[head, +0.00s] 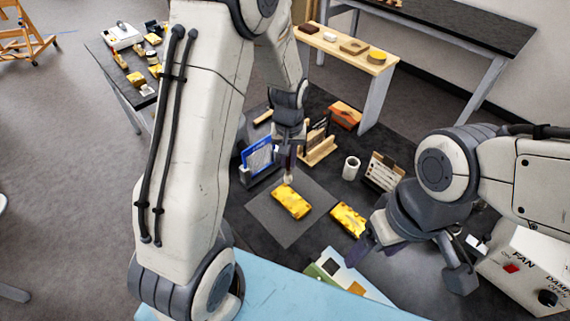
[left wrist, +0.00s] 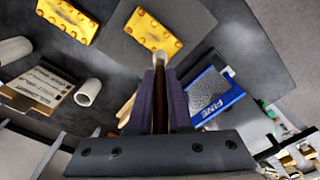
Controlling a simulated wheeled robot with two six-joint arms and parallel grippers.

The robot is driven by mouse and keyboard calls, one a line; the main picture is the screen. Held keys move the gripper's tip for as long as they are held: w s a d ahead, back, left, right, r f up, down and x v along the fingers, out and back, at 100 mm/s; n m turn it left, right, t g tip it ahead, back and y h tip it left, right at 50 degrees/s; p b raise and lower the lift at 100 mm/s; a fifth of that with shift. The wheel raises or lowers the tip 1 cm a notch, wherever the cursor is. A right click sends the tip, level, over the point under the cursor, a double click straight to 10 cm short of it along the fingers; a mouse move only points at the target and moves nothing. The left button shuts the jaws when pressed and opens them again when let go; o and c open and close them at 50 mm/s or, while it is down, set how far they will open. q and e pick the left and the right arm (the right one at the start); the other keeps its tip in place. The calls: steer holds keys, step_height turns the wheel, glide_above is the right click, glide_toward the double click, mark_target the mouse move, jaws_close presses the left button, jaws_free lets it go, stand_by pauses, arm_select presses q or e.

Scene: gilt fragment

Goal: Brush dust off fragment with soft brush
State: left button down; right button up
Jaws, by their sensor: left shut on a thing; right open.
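A yellow gilt fragment (head: 292,201) lies on a grey square mat (head: 262,212); it also shows in the left wrist view (left wrist: 152,33). My left gripper (head: 290,152) points down at the fragment's far end. Its fingers (left wrist: 160,95) are shut on a slim brush, whose pale tip (left wrist: 160,58) sticks out beyond them. The tip is close to the fragment's edge; I cannot tell whether they touch. Most of the brush is hidden between the fingers. My right gripper (head: 410,258) is open and empty at the right, above the dark worktop.
A second gilt piece (head: 348,219) lies right of the mat. A blue FINE pack (head: 259,157) stands left of my left gripper. A white cup (head: 351,168), a wooden rack (head: 319,149) and an orange-brown box (head: 345,114) stand behind. A FAN control box (head: 525,268) is far right.

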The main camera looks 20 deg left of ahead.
mark_target(287, 169)
arm_select(q)
steer(key=shift+a+f+b, duration=0.2)
steer(key=shift+f+b, duration=0.8)
steer(key=shift+f, duration=0.3)
step_height(287, 169, down, 4)
steer(key=b, duration=0.4)
steer(key=shift+f, duration=0.75)
steer(key=shift+s+d+r, duration=0.1)
steer(key=shift+s+d, duration=0.05)
steer(key=shift+d, duration=0.3)
steer(key=shift+w+a+r, duration=0.2)
steer(key=shift+a+r, duration=0.05)
steer(key=shift+a, duration=0.15)
steer(key=shift+s+d+r+p, duration=0.1)
steer(key=shift+d+r+p, duration=0.1)
steer(key=shift+r+p, duration=0.85)
steer(key=shift+a+r, duration=0.15)
steer(key=shift+r, duration=0.35)
steer(key=shift+a+r+p, duration=0.15)
steer(key=shift+r+p, duration=0.15)
steer(key=shift+p, duration=0.15)
step_height(287, 169, up, 4)
steer(key=p, duration=0.3)
